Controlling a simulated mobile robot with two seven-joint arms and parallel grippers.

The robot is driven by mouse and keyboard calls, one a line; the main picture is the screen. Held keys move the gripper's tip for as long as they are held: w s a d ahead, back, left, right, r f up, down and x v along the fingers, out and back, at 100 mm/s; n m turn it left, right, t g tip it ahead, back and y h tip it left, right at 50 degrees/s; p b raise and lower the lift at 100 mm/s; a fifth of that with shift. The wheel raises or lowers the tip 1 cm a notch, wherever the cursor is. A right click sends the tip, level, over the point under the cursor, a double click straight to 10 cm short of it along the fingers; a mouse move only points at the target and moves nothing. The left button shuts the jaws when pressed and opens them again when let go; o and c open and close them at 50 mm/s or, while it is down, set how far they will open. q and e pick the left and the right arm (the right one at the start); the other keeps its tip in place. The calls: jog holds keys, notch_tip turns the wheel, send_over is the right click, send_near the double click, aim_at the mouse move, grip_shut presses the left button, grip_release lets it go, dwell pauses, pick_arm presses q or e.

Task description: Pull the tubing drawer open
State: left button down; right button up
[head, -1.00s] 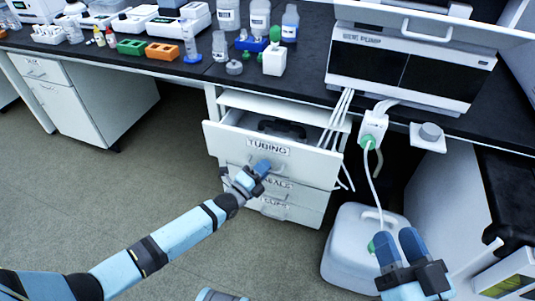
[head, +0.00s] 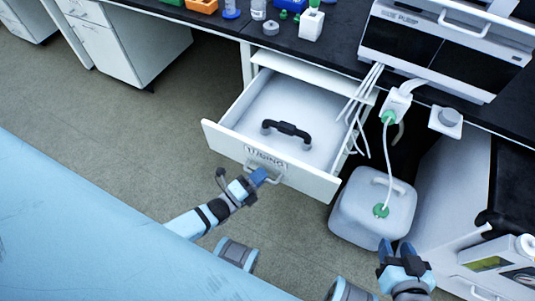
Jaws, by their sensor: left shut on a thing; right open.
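The tubing drawer (head: 310,175) is pulled well out of the bench cabinet, with its white interior showing. Its front carries the label "TUBING" and a handle (head: 270,178). A black handle-shaped piece (head: 287,130) lies inside the drawer. My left gripper (head: 260,177) is shut on the drawer handle at the front panel; the fingers partly hide the handle. My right gripper (head: 396,249) is open and empty, below the white jug at the lower right. The drawers under the tubing drawer are hidden by its front.
A white jug (head: 372,205) with a green cap and tube stands on the floor just right of the drawer. White tubes (head: 362,100) hang past the drawer's right side. A pump unit (head: 435,50) sits on the black bench. The floor left of the drawer is clear.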

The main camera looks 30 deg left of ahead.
pick_arm(q)
jog(key=shift+s, duration=0.8)
jog(key=c, duration=1.2)
grip_release()
